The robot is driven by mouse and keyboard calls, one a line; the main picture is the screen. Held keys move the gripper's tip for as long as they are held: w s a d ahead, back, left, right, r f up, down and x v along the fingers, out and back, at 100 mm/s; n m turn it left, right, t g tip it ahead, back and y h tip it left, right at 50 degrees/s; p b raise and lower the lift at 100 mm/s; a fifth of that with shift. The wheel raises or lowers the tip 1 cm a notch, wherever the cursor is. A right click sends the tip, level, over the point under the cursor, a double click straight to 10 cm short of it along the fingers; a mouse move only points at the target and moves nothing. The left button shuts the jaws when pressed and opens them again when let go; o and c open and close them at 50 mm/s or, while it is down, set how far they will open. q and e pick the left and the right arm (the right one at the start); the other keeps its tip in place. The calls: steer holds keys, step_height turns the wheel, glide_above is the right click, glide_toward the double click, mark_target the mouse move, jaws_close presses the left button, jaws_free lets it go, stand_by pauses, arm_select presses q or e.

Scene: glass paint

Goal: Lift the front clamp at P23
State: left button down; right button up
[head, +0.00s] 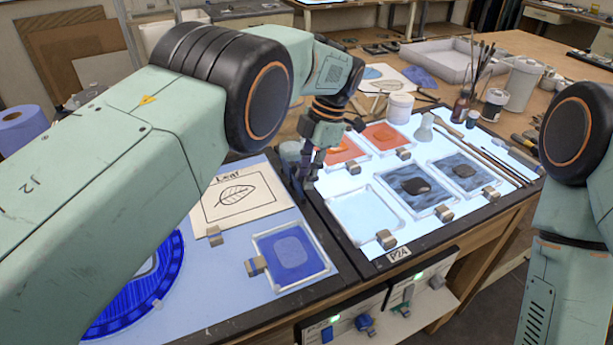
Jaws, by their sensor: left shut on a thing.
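My left gripper (307,183) is above the dark strip between two light panels. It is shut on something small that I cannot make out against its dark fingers. On the left panel, one metal clamp (256,266) sits at the left edge of a framed blue glass tile (290,257). Another clamp (215,236) sits at the lower edge of the leaf drawing (238,198). On the right panel, a clamp (386,239) sits at the front of a clear tile (366,212). A label reading P24 (398,252) is on that panel's front edge; I see no P23 label. My right gripper is out of view.
Orange tiles (385,136) and dark blue tiles (415,190) with clamps lie on the right panel. Brushes, jars and a white pot (400,107) stand behind. A round blue glass piece (130,290) lies partly behind my left arm. A grey jar (291,152) is close to the left gripper.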

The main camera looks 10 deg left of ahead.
arm_select(q)
steer(key=shift+s+f, duration=0.2)
steer(key=shift+f, duration=0.1)
steer(key=c, duration=1.6)
jaws_free()
steer(key=o, duration=0.4)
steer(key=shift+w+r, duration=0.1)
steer(key=shift+w, duration=0.05)
steer(key=shift+r, duration=0.1)
steer(key=v, duration=0.7)
steer(key=shift+r, duration=0.2)
steer(key=shift+w, duration=0.1)
